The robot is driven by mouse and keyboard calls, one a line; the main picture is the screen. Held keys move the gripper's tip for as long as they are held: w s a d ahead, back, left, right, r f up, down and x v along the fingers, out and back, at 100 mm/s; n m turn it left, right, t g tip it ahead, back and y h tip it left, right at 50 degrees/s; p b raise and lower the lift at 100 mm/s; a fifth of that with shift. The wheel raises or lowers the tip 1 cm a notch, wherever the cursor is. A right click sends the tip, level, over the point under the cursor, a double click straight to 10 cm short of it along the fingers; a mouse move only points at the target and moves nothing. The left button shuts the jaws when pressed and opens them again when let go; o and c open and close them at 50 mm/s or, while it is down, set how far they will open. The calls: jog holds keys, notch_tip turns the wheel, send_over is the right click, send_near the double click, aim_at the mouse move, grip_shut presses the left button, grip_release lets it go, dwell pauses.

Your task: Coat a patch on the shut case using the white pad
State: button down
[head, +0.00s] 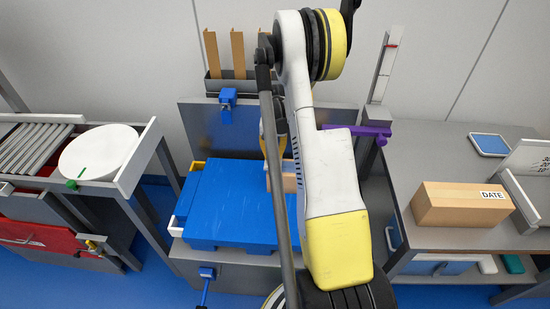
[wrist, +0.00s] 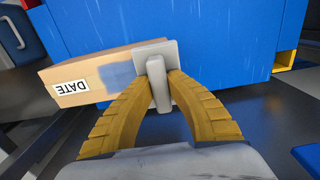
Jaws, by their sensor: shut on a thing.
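My gripper (wrist: 160,92) is shut on the upright grip of the white pad (wrist: 142,53). The pad's flat plate is at the near edge of a brown case (wrist: 85,72) and appears to touch it. The case is shut, with a DATE label (wrist: 70,87) that reads upside down in the wrist view. A blue-grey coated patch (wrist: 117,74) shows on the case beside the pad. In the head view the case (head: 288,182) is mostly hidden behind my arm, beside the blue block (head: 232,208). A yellow finger (head: 265,142) shows there; the pad is hidden.
Another brown DATE case (head: 455,205) lies on the right table. A blue-topped tray (head: 489,144) lies behind it. A purple bracket (head: 358,131) juts out behind my arm. A round white plate (head: 98,153) and rollers (head: 35,148) are at left. A grey panel (head: 200,128) stands behind the blue block.

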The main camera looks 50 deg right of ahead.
jog(key=shift+r+p, duration=1.45)
jog(key=shift+r, duration=1.25)
